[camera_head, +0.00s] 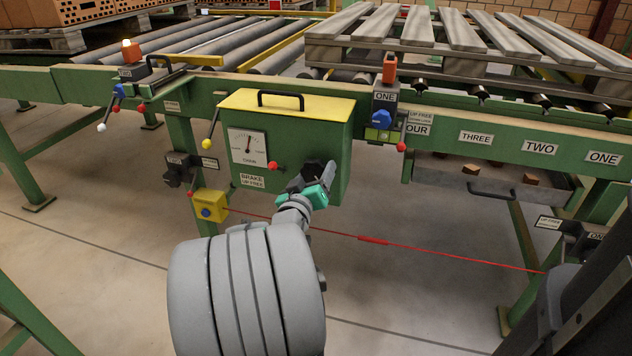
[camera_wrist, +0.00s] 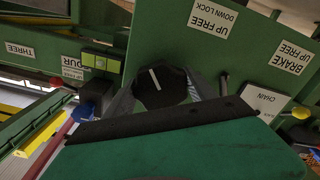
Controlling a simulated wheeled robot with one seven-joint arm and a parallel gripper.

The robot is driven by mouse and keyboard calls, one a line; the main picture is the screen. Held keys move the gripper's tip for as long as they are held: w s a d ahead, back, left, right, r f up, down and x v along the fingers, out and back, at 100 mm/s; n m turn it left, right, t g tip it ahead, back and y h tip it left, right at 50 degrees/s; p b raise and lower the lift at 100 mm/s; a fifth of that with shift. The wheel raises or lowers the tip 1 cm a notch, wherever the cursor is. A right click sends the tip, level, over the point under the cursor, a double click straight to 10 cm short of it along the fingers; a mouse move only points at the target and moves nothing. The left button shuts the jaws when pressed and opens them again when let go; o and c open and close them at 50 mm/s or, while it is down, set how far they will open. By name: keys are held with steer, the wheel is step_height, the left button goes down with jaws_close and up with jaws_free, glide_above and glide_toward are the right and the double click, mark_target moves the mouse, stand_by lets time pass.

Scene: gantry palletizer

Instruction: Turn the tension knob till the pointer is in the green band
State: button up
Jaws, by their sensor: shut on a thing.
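The tension knob (camera_wrist: 158,80) is black with a white line, on the face of a green box (camera_head: 336,140) with a yellow lid. In the head view the knob (camera_head: 314,166) is partly hidden by my gripper (camera_head: 319,178). My gripper (camera_wrist: 162,94) is shut on the knob, a finger on each side of it. The white gauge (camera_head: 248,146), above the word CHAIN, is on the left of the same face. Its pointer stands close to upright. The green band is too small to make out. Part of the CHAIN plate (camera_wrist: 266,100) shows in the wrist view.
A red-knobbed lever (camera_head: 273,166) sits between gauge and knob, above the BRAKE label (camera_head: 252,181). A yellow-knobbed lever (camera_head: 208,143) is at the box's left. A red cord (camera_head: 440,253) runs low across the front from a yellow switch box (camera_head: 209,205). Rollers and a pallet (camera_head: 465,50) lie behind.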

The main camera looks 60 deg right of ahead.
steer(key=shift+f+m+b, duration=0.15)
steer(key=shift+m+b, duration=0.3)
steer(key=shift+m, duration=0.25)
steer(key=o, duration=1.4)
steer(key=a, duration=0.5)
steer(key=s+a, duration=0.1)
steer(key=a, duration=0.1)
steer(key=shift+s+a+p, duration=0.1)
steer(key=shift+a+p, duration=0.2)
steer(key=shift+a, duration=0.05)
